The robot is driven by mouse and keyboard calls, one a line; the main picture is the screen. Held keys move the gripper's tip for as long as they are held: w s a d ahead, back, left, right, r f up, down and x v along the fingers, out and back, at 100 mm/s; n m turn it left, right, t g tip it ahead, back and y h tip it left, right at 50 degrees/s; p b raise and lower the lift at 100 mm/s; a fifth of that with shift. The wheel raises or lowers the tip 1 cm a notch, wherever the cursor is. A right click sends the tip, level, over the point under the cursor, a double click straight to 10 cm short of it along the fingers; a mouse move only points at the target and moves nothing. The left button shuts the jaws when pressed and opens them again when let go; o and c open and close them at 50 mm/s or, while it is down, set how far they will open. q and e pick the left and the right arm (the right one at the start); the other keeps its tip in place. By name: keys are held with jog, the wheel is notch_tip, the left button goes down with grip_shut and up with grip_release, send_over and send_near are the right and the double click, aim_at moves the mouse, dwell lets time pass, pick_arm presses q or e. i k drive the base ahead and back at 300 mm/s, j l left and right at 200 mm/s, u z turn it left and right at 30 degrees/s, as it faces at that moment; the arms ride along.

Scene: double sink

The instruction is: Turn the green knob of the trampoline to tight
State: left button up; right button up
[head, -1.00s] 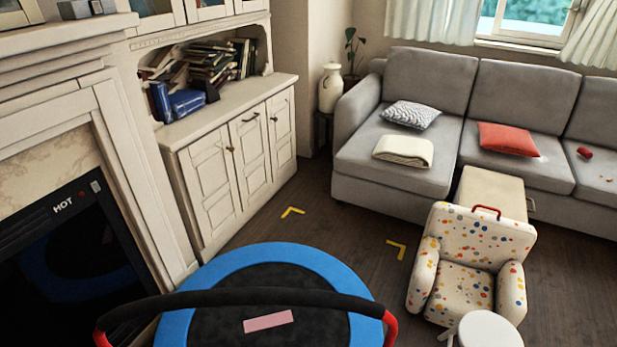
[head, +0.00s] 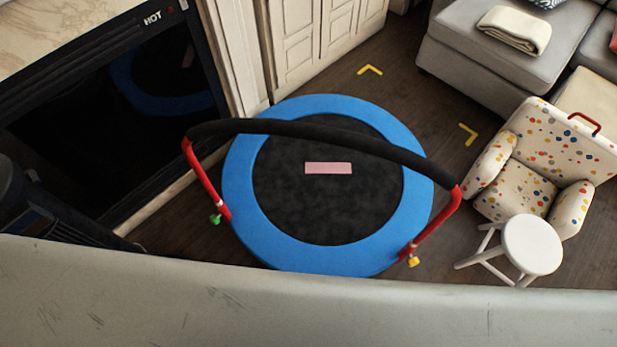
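The trampoline (head: 245,205) stands on the dark floor in the middle of the head view, with a blue rim and a black mat. A black padded handlebar on red posts arches over it. The green knob (head: 215,219) is low on the left red post, at the rim's left side. A yellow knob (head: 413,261) is low on the right red post. The knob's setting is too small to read. A pink label (head: 328,168) lies on the mat. Neither of my grippers is in view.
A fireplace marked HOT (head: 110,125) is at the left. A spotted armchair (head: 535,165) and a white stool (head: 532,244) stand at the right. A pale scuffed surface (head: 310,310) spans the bottom. Yellow corner marks (head: 370,70) lie on open floor behind the trampoline.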

aim_at(214, 219)
jog(key=k+j+u, duration=0.1)
jog(key=j+u, duration=0.25)
jog(key=j, duration=0.15)
jog(key=k+j+u, duration=0.1)
jog(key=j+u, duration=0.25)
jog(key=j, duration=0.15)
